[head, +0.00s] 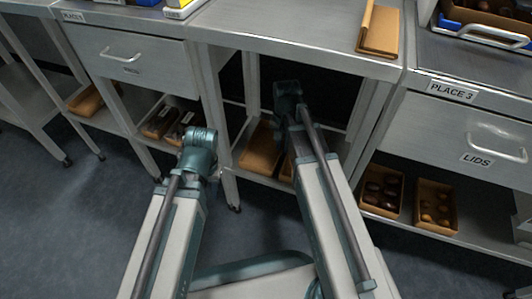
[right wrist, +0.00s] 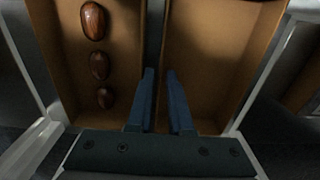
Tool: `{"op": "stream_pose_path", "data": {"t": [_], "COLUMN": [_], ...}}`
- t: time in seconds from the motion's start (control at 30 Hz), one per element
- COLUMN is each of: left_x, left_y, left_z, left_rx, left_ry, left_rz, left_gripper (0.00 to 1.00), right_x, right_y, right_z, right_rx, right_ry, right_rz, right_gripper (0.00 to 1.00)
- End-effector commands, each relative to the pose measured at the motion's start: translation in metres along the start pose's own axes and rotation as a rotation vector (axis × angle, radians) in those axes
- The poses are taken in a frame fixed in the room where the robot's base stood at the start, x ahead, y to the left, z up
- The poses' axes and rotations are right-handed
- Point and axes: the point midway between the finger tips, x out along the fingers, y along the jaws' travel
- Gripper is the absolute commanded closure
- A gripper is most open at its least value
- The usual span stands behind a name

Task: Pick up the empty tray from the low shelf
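In the right wrist view, an empty brown tray (right wrist: 215,60) lies at the right. A tray with three dates (right wrist: 72,75) lies beside it at the left, with a dark gap between them. My right gripper (right wrist: 160,74) has its two fingers slightly apart, at the neighbouring walls of the trays; I cannot tell whether they touch a wall. In the head view, a brown tray (head: 260,152) with no dates visible stands on the low shelf, and my right arm hides most of a second one beside it. My left gripper (head: 197,140) is in front of the shelf; its fingers are hidden.
More trays (head: 165,122) are on the left low shelf. A table leg (head: 228,175) stands between my arms. The floor at the left is clear.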

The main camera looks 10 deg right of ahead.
Motion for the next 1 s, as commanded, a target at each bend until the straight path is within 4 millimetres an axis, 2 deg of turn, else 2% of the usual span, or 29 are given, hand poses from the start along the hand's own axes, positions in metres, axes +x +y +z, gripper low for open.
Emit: {"op": "stream_pose_path", "data": {"t": [0.03, 0.1, 0.37, 0.4, 0.5, 1.0], "left_x": [0.0129, 0.0178, 0.0172, 0.0172, 0.0171, 0.0172], "left_y": [0.0013, 0.0018, 0.0017, 0.0017, 0.0017, 0.0017], "left_z": [-0.0008, -0.0011, -0.0011, -0.0011, -0.0011, -0.0011], "left_rx": [-0.001, -0.002, -0.002, -0.002, -0.002, -0.002], "left_ry": [0.000, 0.001, 0.001, 0.001, 0.001, 0.001], "left_rz": [0.000, 0.000, 0.000, 0.000, 0.000, 0.000], "left_gripper": [0.67, 0.67, 0.67, 0.67, 0.67, 0.67], "right_x": [0.0130, 0.0180, 0.0173, 0.0173, 0.0173, 0.0173], "right_y": [0.0001, 0.0002, 0.0002, 0.0002, 0.0003, 0.0003], "right_z": [0.0003, 0.0003, 0.0003, 0.0003, 0.0003, 0.0003], "right_rx": [0.000, 0.000, 0.000, 0.000, 0.000, 0.000], "right_ry": [0.000, 0.000, 0.000, 0.000, 0.000, 0.000], "right_rz": [0.000, 0.000, 0.000, 0.000, 0.000, 0.000], "right_gripper": [0.81, 0.81, 0.81, 0.83, 1.00, 1.00]}}
